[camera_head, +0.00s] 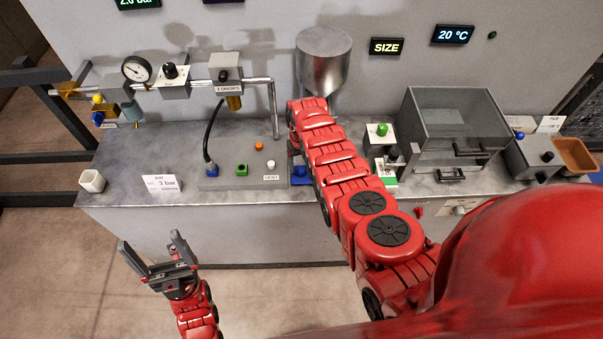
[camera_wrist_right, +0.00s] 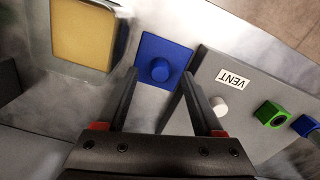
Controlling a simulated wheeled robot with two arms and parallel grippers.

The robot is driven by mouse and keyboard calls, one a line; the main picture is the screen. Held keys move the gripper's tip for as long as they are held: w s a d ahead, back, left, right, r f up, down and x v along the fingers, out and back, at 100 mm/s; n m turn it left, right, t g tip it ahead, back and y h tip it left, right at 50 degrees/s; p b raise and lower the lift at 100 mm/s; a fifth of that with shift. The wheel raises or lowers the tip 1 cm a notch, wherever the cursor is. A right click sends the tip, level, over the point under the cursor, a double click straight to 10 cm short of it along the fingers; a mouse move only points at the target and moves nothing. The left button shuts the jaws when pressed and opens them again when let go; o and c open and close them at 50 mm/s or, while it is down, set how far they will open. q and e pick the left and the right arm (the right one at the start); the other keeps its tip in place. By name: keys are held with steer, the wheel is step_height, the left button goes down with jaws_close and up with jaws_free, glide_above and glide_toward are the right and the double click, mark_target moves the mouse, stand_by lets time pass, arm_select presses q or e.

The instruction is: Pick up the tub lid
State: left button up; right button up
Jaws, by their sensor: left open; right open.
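The tub lid appears to be the blue square plate with a round blue knob (camera_wrist_right: 160,69), lying on the grey bench. In the head view only part of the blue lid (camera_head: 301,173) shows beside my right arm. In the right wrist view my right gripper (camera_wrist_right: 160,77) is open, with its fingertips at either side of the knob and nothing held. I cannot tell whether the fingers touch the lid. The right gripper is hidden behind its arm in the head view. My left gripper (camera_head: 150,243) is open and empty, in front of the bench.
A grey panel marked VENT (camera_wrist_right: 229,100) with coloured knobs sits close beside the lid. A yellow-faced square thing (camera_wrist_right: 83,36) lies on the lid's other side. A metal hopper (camera_head: 323,62) stands behind; a grey drawer box (camera_head: 455,125) is at right.

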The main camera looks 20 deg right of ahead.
steer(key=shift+f, duration=0.7)
steer(key=shift+c, duration=0.3)
jaws_close()
